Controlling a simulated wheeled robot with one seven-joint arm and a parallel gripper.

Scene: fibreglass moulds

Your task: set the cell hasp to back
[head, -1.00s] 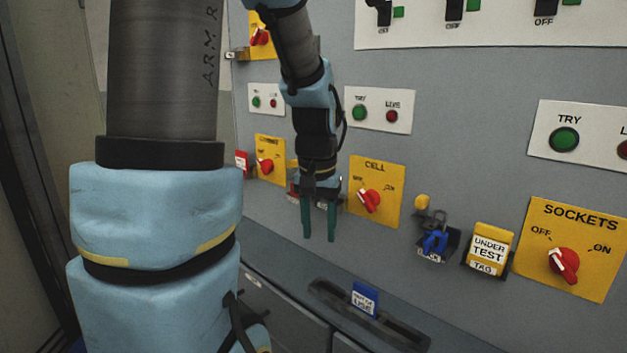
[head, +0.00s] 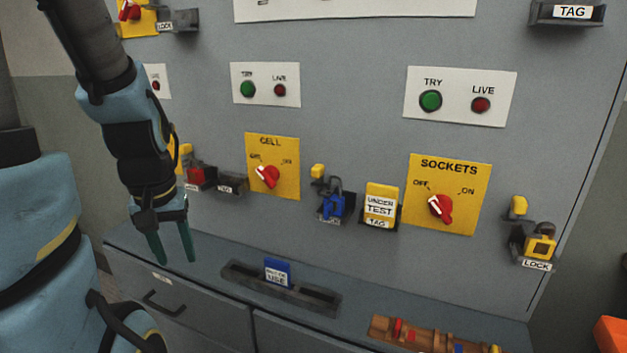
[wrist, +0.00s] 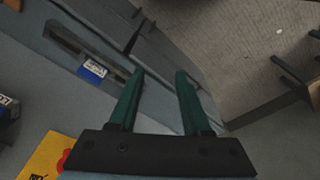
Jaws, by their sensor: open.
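The yellow CELL panel (head: 286,184) has a red knob (head: 267,177) with its white mark towards OFF. Just right of it is the cell hasp, a small yellow tab (head: 318,171) with dark metal parts. A blue padlock (head: 332,206) sits at the LOCK holder below. I cannot tell the hasp's exact position at this size. My gripper (head: 176,250) is open and empty, pointing down, left of and lower than the CELL panel, apart from the hasp. In the wrist view my gripper (wrist: 160,76) has nothing between its fingers.
The SOCKETS panel (head: 465,212), an UNDER TEST tag (head: 381,200) and another LOCK holder (head: 536,265) are to the right. A ledge below carries a slotted tray (head: 318,294) with a blue card (head: 277,272). A brown tool roll (head: 415,335) lies at the lower right.

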